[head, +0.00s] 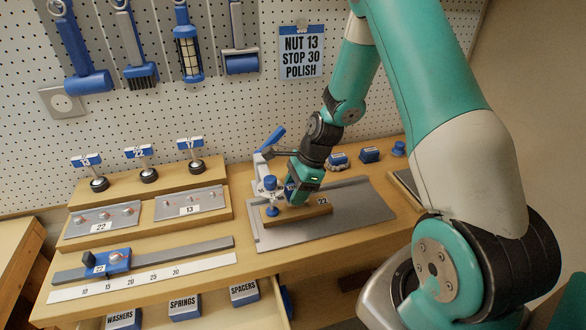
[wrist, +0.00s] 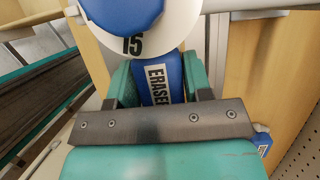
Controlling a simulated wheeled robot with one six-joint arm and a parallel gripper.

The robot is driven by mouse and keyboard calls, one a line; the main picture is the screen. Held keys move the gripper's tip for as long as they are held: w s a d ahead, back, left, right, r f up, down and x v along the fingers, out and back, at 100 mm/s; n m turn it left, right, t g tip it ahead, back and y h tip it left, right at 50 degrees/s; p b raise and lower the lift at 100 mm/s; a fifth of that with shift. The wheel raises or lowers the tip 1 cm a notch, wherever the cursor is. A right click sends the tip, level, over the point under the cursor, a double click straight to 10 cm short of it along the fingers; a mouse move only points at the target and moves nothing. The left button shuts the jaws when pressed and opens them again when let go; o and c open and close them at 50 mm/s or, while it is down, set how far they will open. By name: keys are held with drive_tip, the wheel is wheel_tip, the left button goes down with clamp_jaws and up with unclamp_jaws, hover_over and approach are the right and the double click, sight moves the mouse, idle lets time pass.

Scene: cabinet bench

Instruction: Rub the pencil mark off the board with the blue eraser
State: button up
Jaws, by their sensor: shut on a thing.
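My gripper (head: 297,192) is low over the wooden board (head: 318,211) in the head view. The board is marked 22 and sits on a grey metal plate (head: 362,206). In the wrist view, my gripper (wrist: 158,82) is shut on the blue eraser (wrist: 172,68), its teal fingers on both sides of the white ERASER label. I cannot tell whether the eraser touches the board. A blue-knobbed clamp (head: 270,184) stands at the board's left end. In the wrist view a round blue knob (wrist: 122,10) is close to the eraser, above a white disc marked 15. No pencil mark is visible.
A blue-handled lever (head: 270,139) rises behind the clamp. Small blue items (head: 369,155) stand at the back right. Left are numbered plates (head: 102,219) and a ruler (head: 150,277) with a blue slider (head: 117,262). An open drawer with labelled blue boxes (head: 185,306) is below.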

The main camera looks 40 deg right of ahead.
sight(290, 188)
drive_tip(key=shift+r+p, duration=2)
drive_tip(key=shift+r, duration=0.5)
